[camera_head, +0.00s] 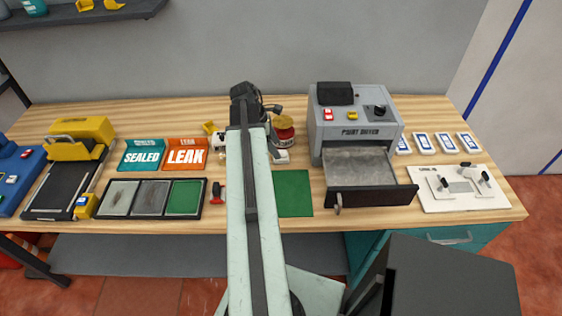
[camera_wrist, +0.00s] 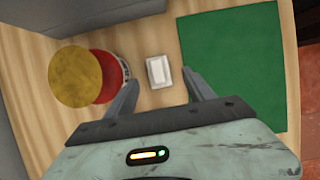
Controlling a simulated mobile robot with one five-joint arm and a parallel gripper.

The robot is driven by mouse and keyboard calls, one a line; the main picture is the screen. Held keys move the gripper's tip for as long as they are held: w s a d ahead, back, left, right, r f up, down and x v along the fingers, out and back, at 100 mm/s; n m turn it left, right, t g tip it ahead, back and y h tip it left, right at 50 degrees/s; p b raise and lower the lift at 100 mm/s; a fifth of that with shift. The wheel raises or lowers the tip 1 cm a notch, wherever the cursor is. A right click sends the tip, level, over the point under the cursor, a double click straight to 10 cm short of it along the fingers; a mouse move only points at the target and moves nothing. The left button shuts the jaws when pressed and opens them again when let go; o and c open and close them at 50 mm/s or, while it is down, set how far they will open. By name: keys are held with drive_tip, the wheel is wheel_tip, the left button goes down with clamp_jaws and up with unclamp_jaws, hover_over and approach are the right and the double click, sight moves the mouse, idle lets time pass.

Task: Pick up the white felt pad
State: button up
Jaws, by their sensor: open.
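The white felt pad appears as a small white rectangular block (camera_wrist: 158,72) on the wooden bench in the wrist view. It lies between a red tin and a green mat. In the head view a small white piece (camera_head: 281,157) shows just right of my arm, in front of the red tin. My gripper (camera_wrist: 162,80) is open, its two fingers on either side of the pad in the picture. The fingers look apart from the pad, and their height above the bench is hard to tell. Nothing is between the fingers in their grip. My arm hides part of the bench.
The red tin (camera_wrist: 108,75) with a yellow round top (camera_wrist: 75,78) is close left of the pad. The green mat (camera_wrist: 232,60) lies to the right. A grey oven (camera_head: 352,122) with an open drawer (camera_head: 372,197) stands right. Trays (camera_head: 150,212) and SEALED/LEAK signs are left.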

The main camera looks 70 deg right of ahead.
sight(281, 151)
drive_tip(key=b+x, duration=0.4)
drive_tip(key=x, duration=0.1)
drive_tip(key=shift+s+d+f, duration=0.1)
drive_tip(key=shift+s+d, duration=0.1)
drive_tip(key=shift+r, duration=0.2)
clamp_jaws()
wheel_tip(281, 151, up, 10)
drive_tip(key=p, duration=1)
drive_tip(key=shift+r, duration=0.15)
